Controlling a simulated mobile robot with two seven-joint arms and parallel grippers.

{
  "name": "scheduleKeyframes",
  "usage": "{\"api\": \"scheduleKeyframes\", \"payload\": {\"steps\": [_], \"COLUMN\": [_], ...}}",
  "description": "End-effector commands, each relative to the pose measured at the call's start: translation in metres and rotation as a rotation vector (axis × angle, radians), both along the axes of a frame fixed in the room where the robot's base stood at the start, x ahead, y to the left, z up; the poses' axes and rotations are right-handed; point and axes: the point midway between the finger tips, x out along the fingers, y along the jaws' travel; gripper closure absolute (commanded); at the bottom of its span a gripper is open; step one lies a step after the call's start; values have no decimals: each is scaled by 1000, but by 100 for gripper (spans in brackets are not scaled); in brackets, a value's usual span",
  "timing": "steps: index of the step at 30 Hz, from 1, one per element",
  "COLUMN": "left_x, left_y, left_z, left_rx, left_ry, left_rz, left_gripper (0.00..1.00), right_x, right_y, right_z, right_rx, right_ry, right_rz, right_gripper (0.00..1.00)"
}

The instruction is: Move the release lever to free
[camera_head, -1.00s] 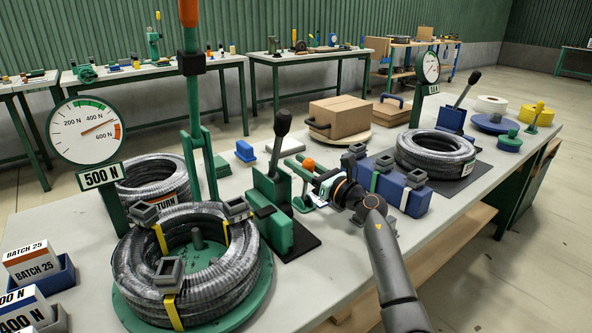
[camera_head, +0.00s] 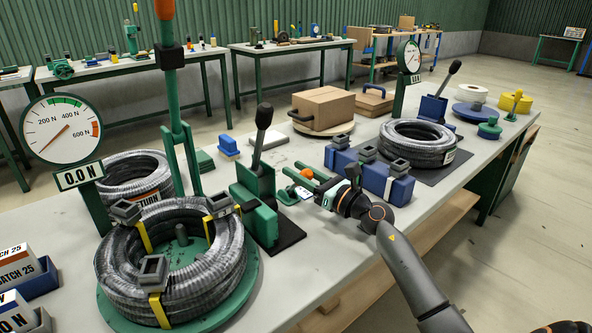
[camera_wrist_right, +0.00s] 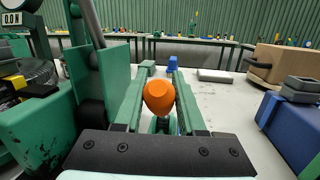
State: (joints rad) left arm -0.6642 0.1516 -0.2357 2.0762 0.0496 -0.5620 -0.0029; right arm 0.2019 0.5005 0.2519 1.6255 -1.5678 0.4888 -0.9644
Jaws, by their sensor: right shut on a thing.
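The orange knob (camera_head: 306,173) of a low lever, which looks like the release lever, is beside the green block with the black-handled lever (camera_head: 264,117). My right gripper (camera_head: 302,179) is shut on this orange knob. In the right wrist view the knob (camera_wrist_right: 160,98) sits between the two green fingers; most of the lever below it is hidden. The round gauge (camera_head: 61,129) has its needle pointing down-left, and the plate (camera_head: 79,176) under it reads about zero N. My left gripper is not in view.
A grey hose coil (camera_head: 170,265) with yellow straps lies on a green turntable (camera_head: 240,290) at front left. A blue block (camera_head: 373,177) with grey clamps is just right of my gripper. A cardboard box (camera_head: 323,106) and a second coil (camera_head: 418,142) stand farther back.

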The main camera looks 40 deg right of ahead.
Motion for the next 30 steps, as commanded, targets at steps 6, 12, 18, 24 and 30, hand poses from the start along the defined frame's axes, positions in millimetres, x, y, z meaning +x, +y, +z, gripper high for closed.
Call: {"api": "scheduleKeyframes", "payload": {"steps": [6,12,18,24,30], "left_x": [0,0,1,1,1], "left_y": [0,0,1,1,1], "left_z": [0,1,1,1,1], "left_rx": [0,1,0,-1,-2], "left_ry": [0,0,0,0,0], "left_rz": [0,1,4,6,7], "left_gripper": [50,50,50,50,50], "right_x": [-2,-2,-2,-2,-2], "right_y": [0,0,0,0,1], "right_z": [7,7,8,8,6], "right_rx": [6,5,5,5,3], "right_ry": [-13,-14,-14,-14,-12], "right_rz": [4,3,3,3,2], "right_gripper": [100,100,100,100,43]}}
